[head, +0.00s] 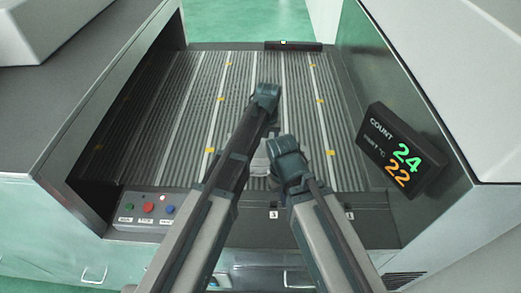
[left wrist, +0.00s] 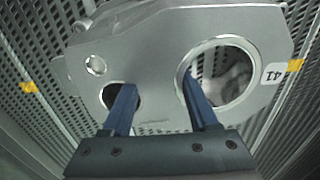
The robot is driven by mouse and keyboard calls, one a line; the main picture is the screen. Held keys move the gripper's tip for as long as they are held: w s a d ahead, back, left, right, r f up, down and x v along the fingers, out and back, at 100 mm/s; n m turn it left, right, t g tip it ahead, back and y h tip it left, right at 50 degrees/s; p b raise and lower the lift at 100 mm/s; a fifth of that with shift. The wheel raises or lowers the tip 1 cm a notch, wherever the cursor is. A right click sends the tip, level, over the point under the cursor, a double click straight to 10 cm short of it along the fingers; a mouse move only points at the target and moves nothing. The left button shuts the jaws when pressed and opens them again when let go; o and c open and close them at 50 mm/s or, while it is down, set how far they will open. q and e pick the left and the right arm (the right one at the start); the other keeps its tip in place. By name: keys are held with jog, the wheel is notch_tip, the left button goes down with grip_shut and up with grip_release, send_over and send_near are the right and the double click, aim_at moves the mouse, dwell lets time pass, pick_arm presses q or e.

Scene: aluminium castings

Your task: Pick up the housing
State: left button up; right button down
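The housing (left wrist: 165,40) is a flat silver-grey casting lying on the grooved, perforated bed in the left wrist view. It has a small round hole at left, a large round hole at right, and a white label reading 41. My left gripper (left wrist: 157,80) has two blue fingers spread apart over it. One fingertip is at the small hole, the other at the left edge of the large hole; the depth is unclear. In the head view only a pale bit of the housing (head: 260,160) shows between my arms. My right arm reaches over the bed, but its fingers are hidden.
The ribbed conveyor bed (head: 190,110) lies between tall grey side walls. A count display (head: 400,150) reading 24 and 22 stands at right. A button panel (head: 147,208) is at front left. The far bed is clear up to a dark bar (head: 293,46).

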aim_at(267, 142)
pick_arm(q)
grip_shut()
jog(key=shift+r, duration=0.1)
pick_arm(e)
jog(key=shift+r, duration=0.1)
